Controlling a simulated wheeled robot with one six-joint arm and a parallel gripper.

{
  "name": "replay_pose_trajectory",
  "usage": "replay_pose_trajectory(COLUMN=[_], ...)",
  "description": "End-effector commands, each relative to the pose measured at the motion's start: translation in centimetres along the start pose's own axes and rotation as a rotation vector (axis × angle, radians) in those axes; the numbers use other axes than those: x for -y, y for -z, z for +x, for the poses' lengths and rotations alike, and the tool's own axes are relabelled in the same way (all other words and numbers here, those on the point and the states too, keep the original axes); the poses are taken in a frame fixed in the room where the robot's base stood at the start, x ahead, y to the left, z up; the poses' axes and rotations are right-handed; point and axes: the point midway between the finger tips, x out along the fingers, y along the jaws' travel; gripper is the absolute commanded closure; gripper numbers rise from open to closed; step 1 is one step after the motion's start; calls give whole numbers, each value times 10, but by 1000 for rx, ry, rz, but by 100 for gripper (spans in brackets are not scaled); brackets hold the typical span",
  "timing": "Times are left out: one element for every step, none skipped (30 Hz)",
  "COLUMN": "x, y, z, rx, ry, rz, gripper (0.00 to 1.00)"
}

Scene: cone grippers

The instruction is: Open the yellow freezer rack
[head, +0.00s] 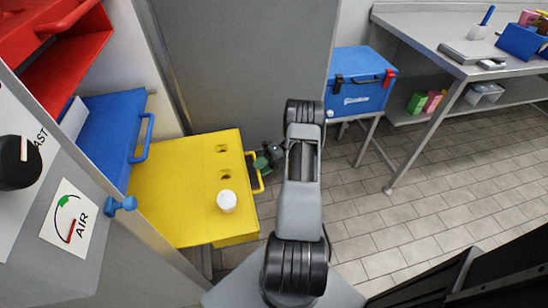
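The yellow freezer rack (165,190) stands out from the cabinet at lower left, below a blue rack. Its top has two small holes and a round white cap or jar (227,201) near its front right. The rack's yellow handle (259,182) is on its right-hand face. My gripper (264,161) is at the far end of this handle, very close to it or touching it. My arm comes down the middle of the view and partly hides the gripper. The fingers are small and dark, and I cannot tell whether they are closed on the handle.
A blue rack (110,120) and red racks (75,65) are above at left. A cabinet panel with a blue knob (120,205) is at near left. A blue cooler box (358,82) and a steel table (440,30) stand at right. Tiled floor (425,190) is clear between.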

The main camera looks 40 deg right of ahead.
Motion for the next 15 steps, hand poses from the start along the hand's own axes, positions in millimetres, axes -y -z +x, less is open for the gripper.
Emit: replay_pose_trajectory(x=[0, 0, 1, 1, 0, 1, 1, 1, 1, 1, 1, 1, 1, 0, -4], y=[0, 0, 0, 0, 0, 0, 0, 0, 0, 0, 0, 0, 0, 0, 0], z=[-10, -16, -24, -31, -38, -47, -54, -61, -70, -76, -81, -89, -94, -99, -102], rx=[3, 4, 5, 5, 4, 4, 4, 4, 4, 4, 4, 2, 3, 2, 1], ry=[2, 3, 2, 2, 2, 3, 2, 2, 3, 2, 2, 2, 3, 2, 1], rz=[-1, -1, 0, -1, -1, 0, -1, -2, -1, 0, -1, -1, 0, 1, 1], gripper=[61, 61, 61, 61, 61, 61, 61, 61, 61, 61, 61, 61, 61, 61, 61])
